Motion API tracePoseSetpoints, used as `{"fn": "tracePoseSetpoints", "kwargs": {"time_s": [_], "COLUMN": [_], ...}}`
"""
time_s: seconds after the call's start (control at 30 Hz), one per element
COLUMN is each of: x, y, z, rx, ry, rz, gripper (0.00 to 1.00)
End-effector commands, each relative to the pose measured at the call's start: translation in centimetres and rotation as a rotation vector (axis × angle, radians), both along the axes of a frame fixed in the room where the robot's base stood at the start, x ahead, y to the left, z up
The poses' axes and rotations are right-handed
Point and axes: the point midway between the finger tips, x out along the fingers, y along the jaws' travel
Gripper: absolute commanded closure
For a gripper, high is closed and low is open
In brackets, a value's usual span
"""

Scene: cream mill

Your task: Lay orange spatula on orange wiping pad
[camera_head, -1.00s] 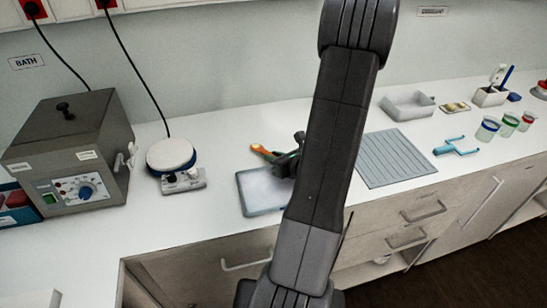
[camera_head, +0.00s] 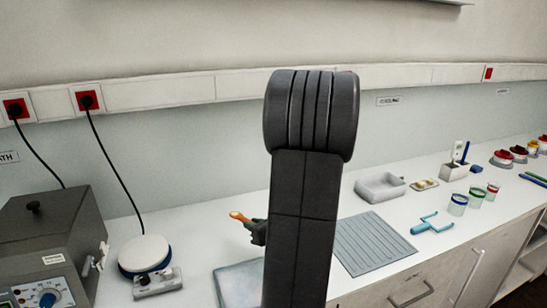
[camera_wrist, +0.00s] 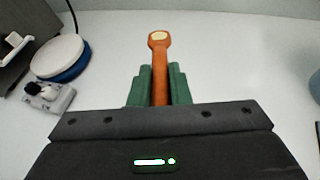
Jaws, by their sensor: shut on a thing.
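The orange spatula (camera_wrist: 159,62) is held between the green fingers of my gripper (camera_wrist: 159,85), which is shut on it. In the wrist view its orange shaft points away from me and ends in a pale-tipped rounded end. In the head view the spatula's orange end (camera_head: 239,216) shows just left of my arm, with part of my gripper (camera_head: 259,232) beside it. The rest of the spatula is hidden. No orange wiping pad can be made out in either view.
A pale blue-grey tray or mat (camera_head: 238,284) lies on the bench, partly behind my arm. A grey ribbed mat (camera_head: 372,243) lies to its right. A round white-topped device (camera_head: 145,254) and a grey bath (camera_head: 50,250) stand left. A blue forked tool (camera_head: 432,224) lies right.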

Motion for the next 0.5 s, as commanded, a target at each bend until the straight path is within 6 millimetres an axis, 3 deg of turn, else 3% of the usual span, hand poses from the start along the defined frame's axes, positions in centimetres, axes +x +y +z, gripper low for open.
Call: {"fn": "tracePoseSetpoints", "kwargs": {"time_s": [0.3,0.5], "x": [6.0,7.9], "y": [-5.0,-7.3], "z": [-2.3,-3.4], "rx": [0.006,0.000], "ry": [-0.009,0.006], "rz": [-0.320,-0.446], "gripper": [1.00,1.00]}}
